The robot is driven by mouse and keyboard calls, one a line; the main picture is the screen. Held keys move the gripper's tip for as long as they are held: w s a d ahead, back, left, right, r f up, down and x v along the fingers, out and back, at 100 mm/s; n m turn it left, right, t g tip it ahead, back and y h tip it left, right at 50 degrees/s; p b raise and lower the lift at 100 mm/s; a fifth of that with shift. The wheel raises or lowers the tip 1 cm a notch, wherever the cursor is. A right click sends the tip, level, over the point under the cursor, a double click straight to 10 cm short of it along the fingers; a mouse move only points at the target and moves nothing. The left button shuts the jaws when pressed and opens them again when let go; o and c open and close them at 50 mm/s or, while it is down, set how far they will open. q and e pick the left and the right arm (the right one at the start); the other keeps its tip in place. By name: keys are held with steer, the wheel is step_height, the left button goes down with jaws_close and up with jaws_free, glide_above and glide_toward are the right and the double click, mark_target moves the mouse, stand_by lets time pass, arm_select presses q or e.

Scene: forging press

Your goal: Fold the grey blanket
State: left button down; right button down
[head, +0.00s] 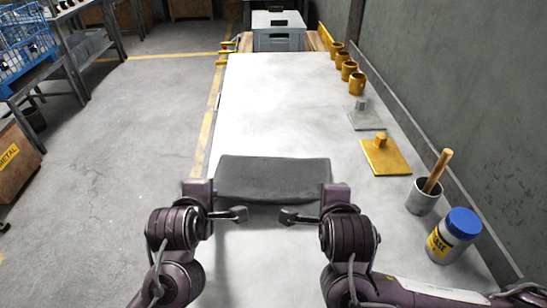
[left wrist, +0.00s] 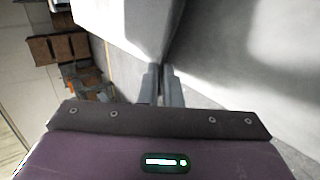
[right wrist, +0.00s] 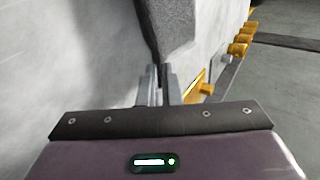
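The dark grey blanket (head: 272,178) is a wide, short band across the near part of the pale table, with a shadow along its near edge. My left gripper (head: 198,188) is at its near left corner and my right gripper (head: 336,190) at its near right corner. In the left wrist view, the fingers (left wrist: 161,82) are close together where the blanket (left wrist: 150,20) narrows to them. In the right wrist view, the blanket (right wrist: 165,30) tapers into the nearly closed fingers (right wrist: 158,80). Both grippers look shut on it. The fingertips are hidden in the head view.
The pale table (head: 270,95) is clear beyond the blanket. Along its right side are a grease tub (head: 453,238), a grey cup with a wooden handle (head: 424,196), a yellow plate (head: 385,158), a grey plate (head: 366,120) and several yellow cylinders (head: 348,70). A grey crate (head: 278,38) stands beyond.

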arm_select(q)
steer(key=shift+s+f, duration=0.15)
steer(key=shift+s, duration=0.05)
arm_select(e)
steer(key=shift+s+d+f, duration=0.1)
steer(key=shift+s+f, duration=0.05)
steer(key=shift+s, duration=0.05)
arm_select(q)
steer(key=c, duration=1.3)
jaws_free()
arm_select(e)
steer(key=c, duration=1.3)
jaws_free()
